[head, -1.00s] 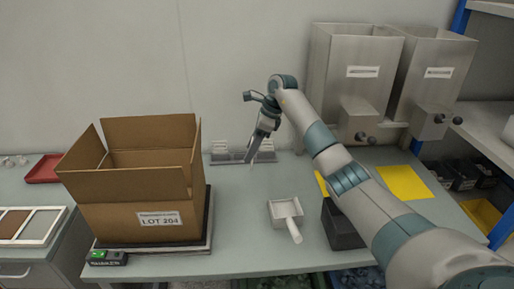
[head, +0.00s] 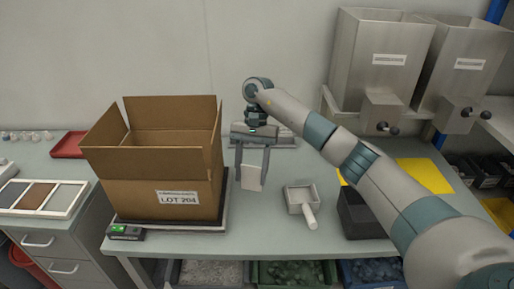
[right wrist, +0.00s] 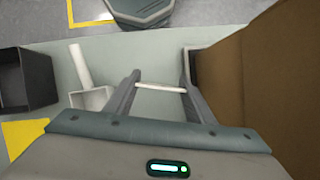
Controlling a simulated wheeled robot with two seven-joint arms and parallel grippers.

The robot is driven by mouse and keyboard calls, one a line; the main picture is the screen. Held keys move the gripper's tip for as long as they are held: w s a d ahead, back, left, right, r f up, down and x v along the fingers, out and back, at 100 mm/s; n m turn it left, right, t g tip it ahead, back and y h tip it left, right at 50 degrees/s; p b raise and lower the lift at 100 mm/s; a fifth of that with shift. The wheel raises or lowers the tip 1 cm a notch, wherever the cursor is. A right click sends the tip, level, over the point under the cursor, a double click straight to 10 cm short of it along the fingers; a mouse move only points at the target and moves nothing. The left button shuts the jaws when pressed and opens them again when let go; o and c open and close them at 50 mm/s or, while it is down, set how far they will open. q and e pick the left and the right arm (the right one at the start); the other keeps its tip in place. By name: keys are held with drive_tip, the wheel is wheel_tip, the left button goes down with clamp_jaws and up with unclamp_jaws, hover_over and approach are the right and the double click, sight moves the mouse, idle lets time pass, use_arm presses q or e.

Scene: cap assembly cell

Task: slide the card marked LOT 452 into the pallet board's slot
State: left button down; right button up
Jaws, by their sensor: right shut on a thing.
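My right gripper (head: 253,176) points down above the table, just right of the cardboard box. It is shut on a pale card (head: 251,178), which hangs upright between the fingertips. In the right wrist view the card (right wrist: 160,87) shows edge-on as a thin white strip between the fingers (right wrist: 160,89). Any print on it cannot be read. I cannot make out a pallet board with a slot for certain. My left gripper is not in view.
The open cardboard box (head: 150,193) marked LOT 204 stands on a dark-topped platform (head: 167,227) close to the gripper. A rack (head: 285,141) is partly hidden behind the gripper. A white scoop (head: 301,199) and black bin (head: 361,215) lie right. Steel hoppers (head: 378,75) stand at the back right.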

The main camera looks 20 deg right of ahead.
drive_tip(key=s+a+f+n+h, duration=0.1)
drive_tip(key=s+f+n, duration=0.1)
drive_tip(key=s, duration=0.5)
drive_tip(key=s+a+f+n+h, duration=0.1)
drive_tip(key=s+a+f+n, duration=0.1)
drive_tip(key=s+f, duration=0.3)
drive_tip(key=s+a+f+n+g, duration=0.1)
drive_tip(key=s+a+f+n, duration=0.1)
drive_tip(key=s, duration=0.8)
wheel_tip(320, 180, down, 2)
drive_tip(key=shift+s+f+n+h, duration=0.15)
drive_tip(key=shift+s+n+h, duration=0.2)
drive_tip(key=shift+n, duration=0.45)
drive_tip(key=shift+w, duration=0.1)
